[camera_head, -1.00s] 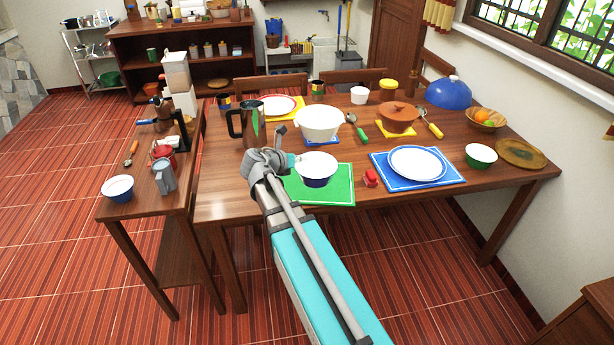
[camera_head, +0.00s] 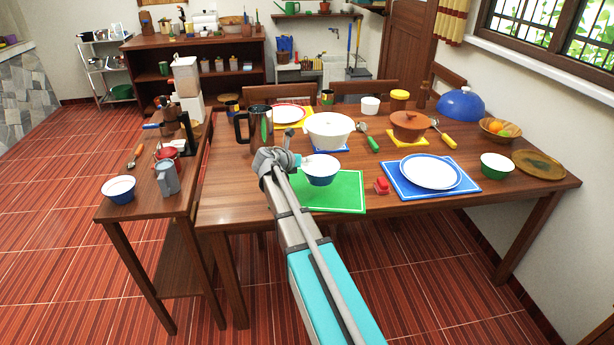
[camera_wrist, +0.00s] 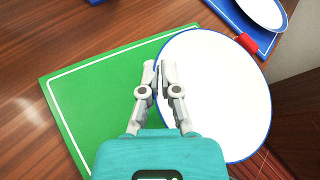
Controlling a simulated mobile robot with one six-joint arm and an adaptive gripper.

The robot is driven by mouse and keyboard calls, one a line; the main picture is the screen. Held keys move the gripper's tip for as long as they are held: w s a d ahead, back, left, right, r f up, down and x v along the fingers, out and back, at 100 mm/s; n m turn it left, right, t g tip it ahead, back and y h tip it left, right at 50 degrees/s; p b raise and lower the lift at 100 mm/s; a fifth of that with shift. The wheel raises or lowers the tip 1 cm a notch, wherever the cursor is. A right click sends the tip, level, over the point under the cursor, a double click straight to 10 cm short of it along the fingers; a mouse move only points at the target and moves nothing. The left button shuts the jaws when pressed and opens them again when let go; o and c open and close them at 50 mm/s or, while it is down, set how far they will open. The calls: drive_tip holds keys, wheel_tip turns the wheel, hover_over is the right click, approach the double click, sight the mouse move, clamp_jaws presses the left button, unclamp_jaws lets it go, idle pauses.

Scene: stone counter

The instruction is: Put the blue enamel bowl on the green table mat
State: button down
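The blue enamel bowl (camera_head: 320,178), white inside, is over the back left part of the green table mat (camera_head: 345,198) in the head view. My gripper (camera_head: 298,161) is at the bowl's left side. In the wrist view the bowl (camera_wrist: 222,95) covers the right part of the mat (camera_wrist: 90,110). My gripper (camera_wrist: 158,72) is nearly closed there, with the bowl's rim between its fingertips. The bowl looks about level. Its base is hidden in the wrist view, and I cannot tell whether it touches the mat.
A white pot (camera_head: 329,130) stands just behind the bowl. A dark pitcher (camera_head: 254,125) is behind my gripper. A small red object (camera_head: 382,187) and a blue mat with a plate (camera_head: 430,172) lie to the right. Another blue bowl (camera_head: 119,190) is on the side table.

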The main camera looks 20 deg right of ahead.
drive_tip(key=shift+w+d+f+b, duration=0.2)
drive_tip(key=shift+w+f+b, duration=0.15)
drive_tip(key=shift+w+f, duration=0.3)
drive_tip(key=shift+f, duration=0.1)
drive_tip(key=shift+w+d+f+b, duration=0.1)
drive_tip(key=shift+w+f+b, duration=0.15)
drive_tip(key=shift+f+b, duration=1.7)
drive_tip(key=shift+b, duration=0.05)
drive_tip(key=shift+f, duration=0.1)
drive_tip(key=c, duration=0.8)
unclamp_jaws()
drive_tip(key=shift+r, duration=0.2)
drive_tip(key=p+v, duration=0.4)
drive_tip(key=v, duration=0.8)
drive_tip(key=shift+p, duration=0.35)
